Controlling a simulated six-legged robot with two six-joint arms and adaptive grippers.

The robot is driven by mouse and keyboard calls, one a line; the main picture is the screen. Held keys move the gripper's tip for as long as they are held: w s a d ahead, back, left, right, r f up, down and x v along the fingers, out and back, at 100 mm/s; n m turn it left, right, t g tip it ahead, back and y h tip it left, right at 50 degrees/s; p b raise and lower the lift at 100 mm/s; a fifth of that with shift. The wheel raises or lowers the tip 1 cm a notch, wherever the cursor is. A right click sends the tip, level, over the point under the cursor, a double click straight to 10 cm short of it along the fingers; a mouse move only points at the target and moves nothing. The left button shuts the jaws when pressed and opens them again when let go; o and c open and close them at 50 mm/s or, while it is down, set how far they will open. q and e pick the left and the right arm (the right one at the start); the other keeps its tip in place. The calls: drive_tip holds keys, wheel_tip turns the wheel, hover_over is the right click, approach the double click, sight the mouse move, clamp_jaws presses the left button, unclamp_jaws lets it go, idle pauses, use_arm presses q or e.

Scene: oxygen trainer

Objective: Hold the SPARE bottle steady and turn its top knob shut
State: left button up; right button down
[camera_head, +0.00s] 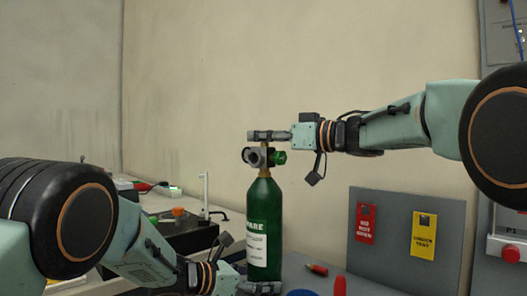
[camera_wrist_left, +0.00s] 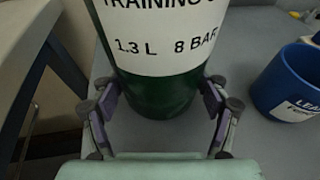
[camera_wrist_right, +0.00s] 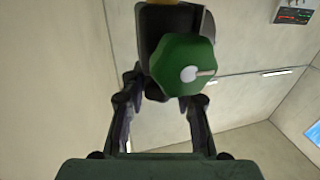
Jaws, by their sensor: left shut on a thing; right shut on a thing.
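The green SPARE bottle (camera_head: 265,220) stands upright, a white label on its front with "ARE" readable. My left gripper (camera_head: 262,287) is shut on its lower body; the left wrist view shows a finger pad on each side of the bottle (camera_wrist_left: 160,95). My right gripper (camera_head: 268,135) comes in level from the right and is shut at the very top of the valve, above the brass stem. The top knob itself is hidden by the fingers. A green side knob (camera_head: 279,157) sticks out just below; it looms large in the right wrist view (camera_wrist_right: 182,65).
A blue cup (camera_wrist_left: 290,80) stands close to the right of the bottle. Right of the bottle in the head view are a red pointed object (camera_head: 340,286) and a grey panel with red (camera_head: 366,222) and yellow (camera_head: 423,235) tags. A cluttered dark case (camera_head: 185,235) lies behind left.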

drive_tip(key=shift+r+m+t+h, duration=0.2)
drive_tip(key=shift+m+t+h, duration=1.8)
drive_tip(key=shift+t, duration=0.4)
drive_tip(key=shift+d+h, duration=0.1)
drive_tip(key=shift+h, duration=0.2)
drive_tip(key=c, duration=1)
unclamp_jaws()
drive_tip(key=shift+f, duration=0.15)
drive_tip(key=shift+v, duration=3.75)
drive_tip(key=shift+f, duration=0.1)
